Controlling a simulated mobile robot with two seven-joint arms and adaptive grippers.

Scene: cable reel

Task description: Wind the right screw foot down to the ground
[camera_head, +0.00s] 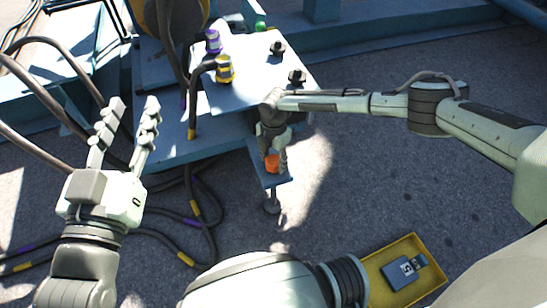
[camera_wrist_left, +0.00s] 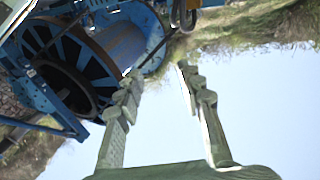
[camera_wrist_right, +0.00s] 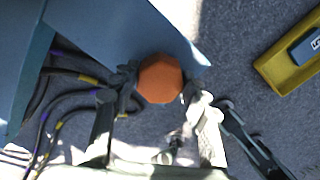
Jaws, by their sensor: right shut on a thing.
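The right screw foot shows in the head view as an orange knob (camera_head: 272,163) above a small blue bracket (camera_head: 262,176), with a round dark foot pad (camera_head: 271,205) below it near the ground. In the right wrist view the orange octagonal knob (camera_wrist_right: 160,79) sits between the fingertips. My right gripper (camera_head: 274,155) reaches down from above and is shut on the knob; it also shows in the right wrist view (camera_wrist_right: 158,85). My left gripper (camera_head: 132,112) is open and empty at the left, apart from the blue frame. Its fingers also show in the left wrist view (camera_wrist_left: 158,80).
A blue table-like deck (camera_head: 250,85) carries purple (camera_head: 213,41) and yellow (camera_head: 224,70) connectors. Dark cables with coloured bands lie on the ground at left. A yellow tray (camera_head: 415,243) with a grey-blue device (camera_head: 404,271) lies at lower right.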

